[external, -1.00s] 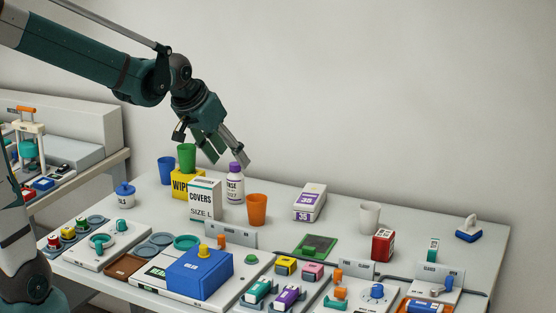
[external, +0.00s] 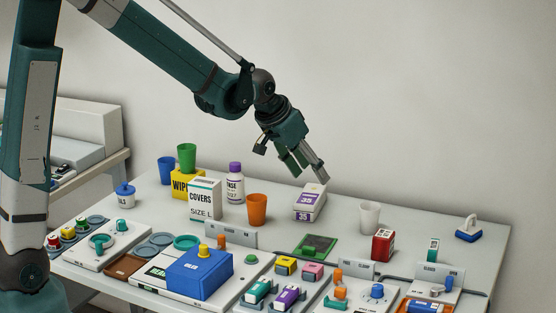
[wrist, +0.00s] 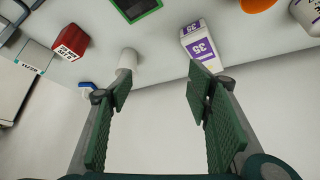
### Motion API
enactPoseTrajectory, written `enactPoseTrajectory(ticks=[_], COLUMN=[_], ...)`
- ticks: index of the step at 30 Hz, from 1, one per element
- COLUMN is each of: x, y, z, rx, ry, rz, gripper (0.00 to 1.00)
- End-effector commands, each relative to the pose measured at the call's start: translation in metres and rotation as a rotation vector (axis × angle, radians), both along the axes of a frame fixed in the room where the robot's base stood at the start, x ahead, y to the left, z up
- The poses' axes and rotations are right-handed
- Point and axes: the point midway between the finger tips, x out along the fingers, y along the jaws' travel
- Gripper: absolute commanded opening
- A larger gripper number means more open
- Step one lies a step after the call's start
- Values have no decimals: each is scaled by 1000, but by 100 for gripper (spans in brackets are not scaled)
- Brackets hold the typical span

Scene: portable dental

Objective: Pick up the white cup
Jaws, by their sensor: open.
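The white cup (external: 369,216) stands upright on the table, right of the white and purple box, behind the red box. In the wrist view the cup (wrist: 127,60) shows near the tip of the left finger, which overlaps its lower part in the picture. My gripper (external: 307,172) is open and empty. It is in the air above and near the white and purple box, to the left of the cup and higher than it. In the wrist view the fingers (wrist: 160,85) are wide apart with nothing between them.
The white and purple box (external: 309,202) stands left of the cup, and the red box (external: 383,245) stands close in front of it. An orange cup (external: 257,209) is further left. A blue-based item (external: 469,231) stands right. Table behind the cup is clear.

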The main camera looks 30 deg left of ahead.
Motion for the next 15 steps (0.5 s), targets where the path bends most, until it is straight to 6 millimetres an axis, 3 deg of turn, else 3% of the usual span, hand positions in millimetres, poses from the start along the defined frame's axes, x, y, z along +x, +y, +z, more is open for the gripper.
enactPoseTrajectory(ticks=[15], x=[45], y=[-92], z=[-62], rx=[3], ry=[7], rz=[-97], gripper=[50])
